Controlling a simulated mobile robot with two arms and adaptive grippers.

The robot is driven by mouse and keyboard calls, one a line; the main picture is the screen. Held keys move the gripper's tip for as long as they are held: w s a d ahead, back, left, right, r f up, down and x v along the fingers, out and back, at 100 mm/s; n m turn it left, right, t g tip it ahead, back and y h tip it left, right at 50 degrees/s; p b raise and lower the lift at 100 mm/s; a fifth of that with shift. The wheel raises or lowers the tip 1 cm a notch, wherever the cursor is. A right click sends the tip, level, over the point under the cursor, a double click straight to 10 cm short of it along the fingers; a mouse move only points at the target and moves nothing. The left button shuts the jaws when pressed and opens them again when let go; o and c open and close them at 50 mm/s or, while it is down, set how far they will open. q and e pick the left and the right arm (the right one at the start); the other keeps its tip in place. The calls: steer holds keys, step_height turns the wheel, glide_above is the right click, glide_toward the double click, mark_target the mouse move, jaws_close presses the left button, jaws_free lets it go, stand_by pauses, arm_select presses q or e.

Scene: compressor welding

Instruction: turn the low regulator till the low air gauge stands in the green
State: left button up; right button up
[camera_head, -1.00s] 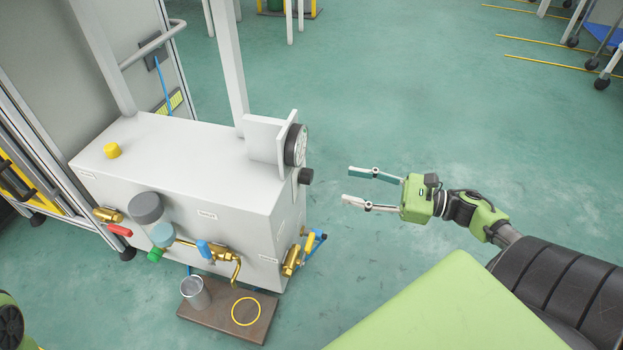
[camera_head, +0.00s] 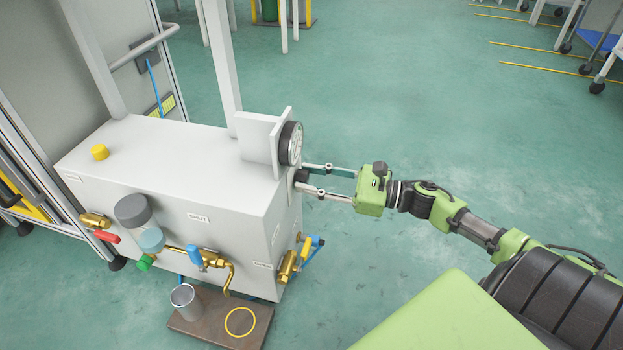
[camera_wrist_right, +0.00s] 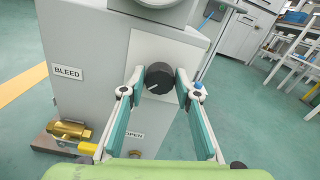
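The low regulator appears to be the black knob (camera_head: 301,176) on the right end of the pale grey cabinet, below the round gauge (camera_head: 291,143). The gauge faces right and is seen at a steep slant; its needle and any green band cannot be read. My right gripper (camera_head: 304,178) reaches in from the right with its fingers on either side of the knob. In the right wrist view the knob (camera_wrist_right: 160,78), with a white pointer mark, sits between the open fingertips (camera_wrist_right: 160,80), with small gaps showing. My left gripper is out of view.
A metal cup (camera_head: 185,301) stands on a brown board.

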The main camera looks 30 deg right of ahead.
steer(key=c, duration=0.4)
